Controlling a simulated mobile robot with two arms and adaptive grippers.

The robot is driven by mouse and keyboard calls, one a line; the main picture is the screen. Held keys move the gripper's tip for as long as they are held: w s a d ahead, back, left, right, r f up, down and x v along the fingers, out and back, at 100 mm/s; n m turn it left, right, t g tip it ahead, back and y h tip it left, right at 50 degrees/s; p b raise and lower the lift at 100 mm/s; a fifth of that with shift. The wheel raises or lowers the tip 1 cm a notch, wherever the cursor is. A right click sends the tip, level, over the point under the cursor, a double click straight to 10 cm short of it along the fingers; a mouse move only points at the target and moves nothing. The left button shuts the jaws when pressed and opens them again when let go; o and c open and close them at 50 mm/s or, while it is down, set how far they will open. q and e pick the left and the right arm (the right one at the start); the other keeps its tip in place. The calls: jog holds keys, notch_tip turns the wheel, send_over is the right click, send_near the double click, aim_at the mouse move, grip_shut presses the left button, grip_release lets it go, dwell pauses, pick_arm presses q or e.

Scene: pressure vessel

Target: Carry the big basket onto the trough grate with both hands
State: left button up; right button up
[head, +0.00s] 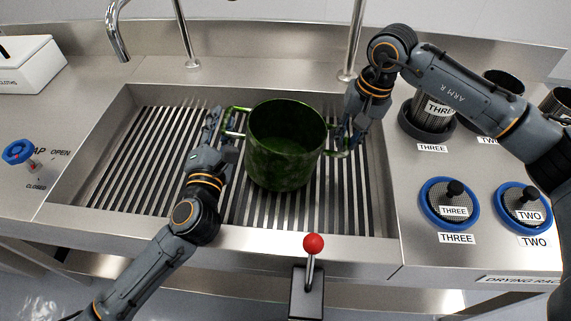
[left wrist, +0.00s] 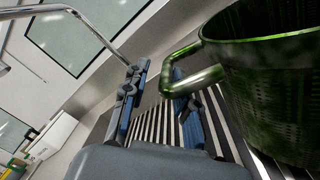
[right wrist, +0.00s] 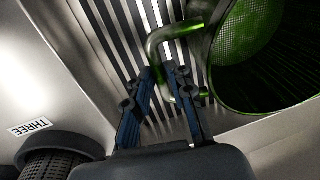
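The big basket (head: 287,150) is a green perforated pot, upright over the trough grate (head: 140,155). I cannot tell whether its base touches the bars. My left gripper (head: 222,132) is at its left handle (head: 232,134); in the left wrist view the fingers (left wrist: 155,90) are apart, with the green handle (left wrist: 205,76) reaching toward the gap. My right gripper (head: 343,138) is at the right handle; in the right wrist view its fingers (right wrist: 161,75) stand a little apart around the bent handle (right wrist: 178,31). The basket (right wrist: 265,55) fills that view's upper right.
A red-knobbed lever (head: 313,245) stands at the front edge. Blue-ringed lids (head: 449,203) and dark cylindrical holders (head: 428,118) are on the right counter. Faucets (head: 186,35) rise behind the trough. A blue valve (head: 18,152) and white box (head: 28,62) are at left.

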pick_arm(q)
jog(key=shift+o, duration=0.2)
jog(key=shift+g, duration=0.4)
jog(key=f, duration=0.4)
jog(key=shift+s+d+f, duration=0.2)
jog(key=shift+s+d, duration=0.15)
pick_arm(e)
jog(key=shift+o, duration=0.6)
jog(key=shift+a+f, duration=0.1)
jog(key=shift+f, duration=0.15)
pick_arm(q)
jog(key=o, duration=0.8)
jog(key=shift+o, duration=0.2)
jog(key=shift+s, duration=0.1)
pick_arm(e)
jog(key=shift+w+f, duration=0.2)
jog(key=shift+w, duration=0.4)
jog(key=shift+w+f, duration=0.25)
jog(key=shift+w, duration=0.2)
pick_arm(q)
jog(key=s+r, duration=0.3)
jog(key=s, duration=0.2)
jog(key=shift+s+a+t, duration=0.2)
jog(key=shift+s+t, duration=0.1)
jog(key=shift+s, duration=0.05)
jog(key=shift+p, duration=0.3)
